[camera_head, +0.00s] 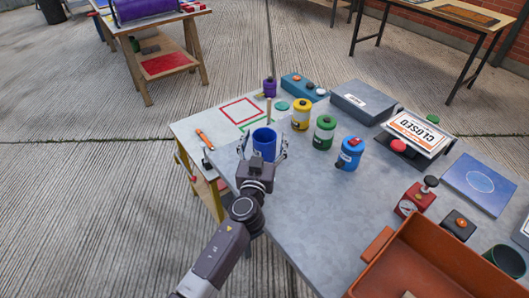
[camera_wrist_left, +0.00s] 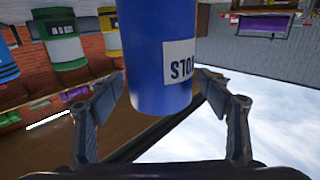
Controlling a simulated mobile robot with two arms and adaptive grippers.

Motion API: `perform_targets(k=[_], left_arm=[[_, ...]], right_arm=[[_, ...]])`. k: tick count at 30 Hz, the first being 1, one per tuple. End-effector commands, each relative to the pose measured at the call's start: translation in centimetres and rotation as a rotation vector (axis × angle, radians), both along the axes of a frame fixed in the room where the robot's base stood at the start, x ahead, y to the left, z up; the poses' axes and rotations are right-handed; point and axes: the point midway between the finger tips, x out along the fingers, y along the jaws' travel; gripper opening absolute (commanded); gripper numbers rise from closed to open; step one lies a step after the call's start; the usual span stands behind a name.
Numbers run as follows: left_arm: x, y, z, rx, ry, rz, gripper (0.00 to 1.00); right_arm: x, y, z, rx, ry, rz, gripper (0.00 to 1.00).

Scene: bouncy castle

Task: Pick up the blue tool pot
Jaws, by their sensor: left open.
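The blue tool pot (camera_head: 264,143) stands upright at the near left part of the grey table, with a stick showing above its rim. In the left wrist view the pot (camera_wrist_left: 155,50) fills the upper middle, with a white label partly readable. My left gripper (camera_head: 263,152) is open, with one finger on each side of the pot. In the wrist view the open gripper (camera_wrist_left: 160,82) has its fingertips beside the pot's walls; I cannot tell whether they touch. My right gripper is not in view.
Yellow (camera_head: 301,115), green (camera_head: 324,132) and blue (camera_head: 349,153) canisters stand right of the pot. A closed sign (camera_head: 417,131), a red device (camera_head: 416,199) and an orange tray (camera_head: 378,245) lie farther right. The table's near left part is mostly clear.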

Motion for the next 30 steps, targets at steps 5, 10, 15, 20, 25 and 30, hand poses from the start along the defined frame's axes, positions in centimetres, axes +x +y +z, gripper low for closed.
perform_targets(k=[5,10,15,20,25,30], left_arm=[[-0.03,-0.01,-0.04,0.000,0.001,0.000,0.70],[-0.04,0.02,-0.04,0.000,0.001,0.000,0.51],[-0.05,0.03,-0.05,0.000,0.001,0.000,0.32],[-0.04,0.04,-0.06,0.000,0.001,0.001,0.15],[-0.04,0.04,-0.06,0.000,0.001,0.001,0.00],[-0.03,0.00,0.10,0.000,-0.002,0.000,0.00]], right_arm=[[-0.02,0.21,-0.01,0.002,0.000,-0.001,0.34],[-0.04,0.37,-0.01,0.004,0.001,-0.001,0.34],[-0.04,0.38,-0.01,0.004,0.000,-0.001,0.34],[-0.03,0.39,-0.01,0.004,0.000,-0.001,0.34],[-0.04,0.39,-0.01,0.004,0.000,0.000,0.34],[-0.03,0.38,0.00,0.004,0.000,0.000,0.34]])
